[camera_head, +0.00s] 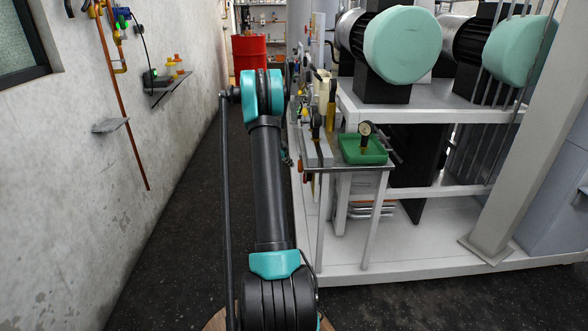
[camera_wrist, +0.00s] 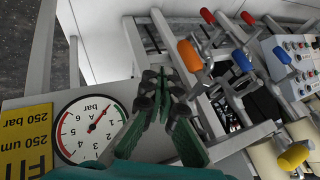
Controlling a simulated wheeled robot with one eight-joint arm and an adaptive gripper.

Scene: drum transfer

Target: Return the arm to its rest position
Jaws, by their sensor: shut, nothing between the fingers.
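My arm (camera_head: 268,185) stretches forward from the bottom of the head view, with black links and teal joint covers. Its elbow joint (camera_head: 262,95) is raised in front of the aisle, left of the white rack. My gripper is hidden or cannot be made out in the head view. In the wrist view my gripper (camera_wrist: 162,85) is shut and empty, with dark, green-sided fingers. It points toward a rack with colored valve handles; I cannot tell the distance. A round pressure gauge (camera_wrist: 88,128) shows left of the fingers.
The white rack (camera_head: 440,262) with a green tray (camera_head: 362,149) stands close at right. A concrete wall (camera_head: 70,190) with pipes and small shelves is at left. A red drum (camera_head: 250,53) stands behind the arm. Dark floor (camera_head: 170,255) lies clear between arm and wall.

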